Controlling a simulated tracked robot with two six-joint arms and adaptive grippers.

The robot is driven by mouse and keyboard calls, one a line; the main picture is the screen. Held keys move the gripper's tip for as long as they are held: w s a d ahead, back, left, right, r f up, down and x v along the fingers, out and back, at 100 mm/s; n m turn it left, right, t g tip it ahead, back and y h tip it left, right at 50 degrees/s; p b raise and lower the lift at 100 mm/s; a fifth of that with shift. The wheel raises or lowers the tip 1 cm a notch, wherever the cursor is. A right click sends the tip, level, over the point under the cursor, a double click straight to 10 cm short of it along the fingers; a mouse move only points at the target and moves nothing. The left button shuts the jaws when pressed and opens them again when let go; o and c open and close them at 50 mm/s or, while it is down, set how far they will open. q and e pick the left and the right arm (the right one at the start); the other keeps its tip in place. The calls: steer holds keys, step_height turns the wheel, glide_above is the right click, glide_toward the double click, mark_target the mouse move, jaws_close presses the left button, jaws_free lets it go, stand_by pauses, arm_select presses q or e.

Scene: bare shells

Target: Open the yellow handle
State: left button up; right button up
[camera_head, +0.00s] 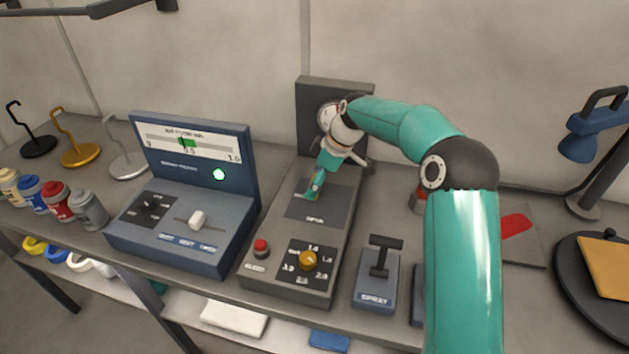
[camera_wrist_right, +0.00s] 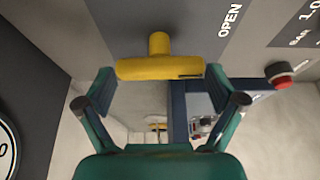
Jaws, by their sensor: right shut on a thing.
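The yellow handle (camera_wrist_right: 160,69) is a T-shaped bar on a short stem, seen close up in the wrist view. It stands out from a dark grey panel (camera_wrist_right: 185,25) marked OPEN. My right gripper (camera_wrist_right: 160,80) is shut on the handle, one finger at each end of the bar. In the head view my right gripper (camera_head: 314,188) is low over the dark panel (camera_head: 310,208) of the grey console, and it hides the handle there. My left gripper is not in view.
The console (camera_head: 262,278) also has a red button (camera_head: 261,247) and an orange knob (camera_head: 308,260). A blue display unit (camera_head: 190,215) stands close on its left. A SPRAY lever (camera_head: 379,262) stands to its right. A round gauge (camera_head: 327,117) is behind the gripper.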

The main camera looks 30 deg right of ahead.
steer(key=shift+r, duration=0.1)
steer(key=o, duration=0.8)
steer(key=shift+r, duration=0.1)
steer(key=v, duration=1.1)
steer(key=shift+s+d+r, duration=0.1)
steer(key=shift+d+r, duration=0.05)
steer(key=shift+r, duration=0.15)
steer(key=shift+f, duration=0.1)
